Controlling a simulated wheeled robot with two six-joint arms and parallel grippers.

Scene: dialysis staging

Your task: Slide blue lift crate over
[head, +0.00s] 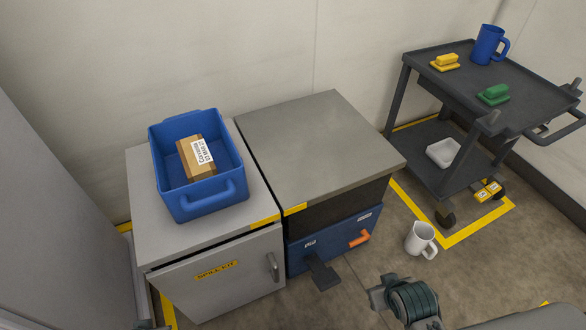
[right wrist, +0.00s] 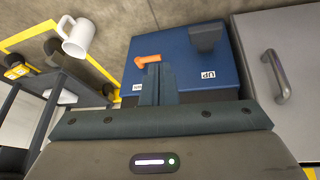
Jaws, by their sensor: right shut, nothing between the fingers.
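The blue crate (head: 205,193) stands upright on the grey left cabinet (head: 150,235), its handle facing front. A labelled brown carton (head: 189,160) lies inside it. Right of the cabinet is the lift, with a bare grey top (head: 320,145) and a blue lower front (head: 330,245) carrying an orange lever (head: 359,239) and a dark pedal (head: 322,272). My left gripper is out of view.
A dark cart (head: 445,95) at right holds a blue jug (head: 489,45), a yellow item (head: 445,62) and a green one (head: 493,94). A white mug (head: 420,239) stands on the floor near the lift. The lift top is clear.

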